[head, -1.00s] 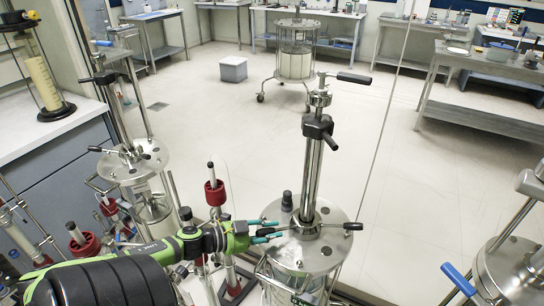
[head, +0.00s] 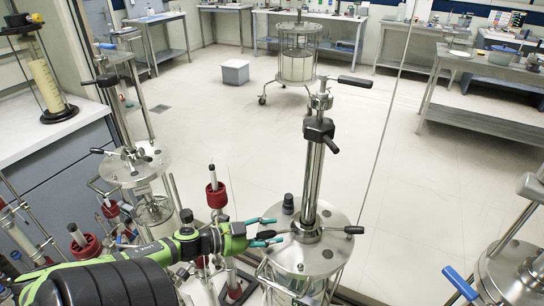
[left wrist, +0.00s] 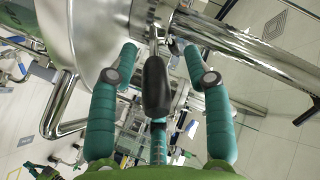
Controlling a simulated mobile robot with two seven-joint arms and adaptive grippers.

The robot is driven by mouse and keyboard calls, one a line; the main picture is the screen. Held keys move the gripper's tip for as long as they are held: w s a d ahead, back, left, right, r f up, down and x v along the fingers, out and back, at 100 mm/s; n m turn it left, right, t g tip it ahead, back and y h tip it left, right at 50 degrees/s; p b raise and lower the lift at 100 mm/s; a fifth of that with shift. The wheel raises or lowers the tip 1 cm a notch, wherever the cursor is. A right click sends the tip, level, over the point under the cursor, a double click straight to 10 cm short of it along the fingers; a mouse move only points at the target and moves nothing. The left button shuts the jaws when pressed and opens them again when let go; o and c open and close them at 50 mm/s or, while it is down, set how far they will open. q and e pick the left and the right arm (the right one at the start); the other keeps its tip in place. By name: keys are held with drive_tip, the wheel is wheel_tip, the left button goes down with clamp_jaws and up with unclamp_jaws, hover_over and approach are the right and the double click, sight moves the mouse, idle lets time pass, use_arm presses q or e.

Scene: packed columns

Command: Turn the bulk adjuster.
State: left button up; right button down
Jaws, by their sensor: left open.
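The steel column in the middle of the head view has a round lid (head: 325,258) with an upright shaft (head: 313,180). A collar (head: 306,231) at the shaft's foot carries black-tipped bar handles, which look like the bulk adjuster. One black handle (head: 354,230) points right. The opposite black handle (left wrist: 156,88) points at my left gripper and lies between its teal fingers in the left wrist view. My left gripper (head: 271,231) is open around it, with gaps visible on both sides. My right gripper is not in view.
A higher clamp with a black handle (head: 320,130) and a top handle (head: 354,82) sit on the same shaft. Another column lid (head: 135,167) stands left, and one with a blue handle (head: 461,282) stands right. Red-capped small columns (head: 216,193) crowd the left. Open floor lies behind.

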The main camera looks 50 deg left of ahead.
use_arm(q)
drive_tip(key=v, duration=0.6)
drive_tip(key=shift+s+r, duration=0.15)
drive_tip(key=shift+r, duration=0.1)
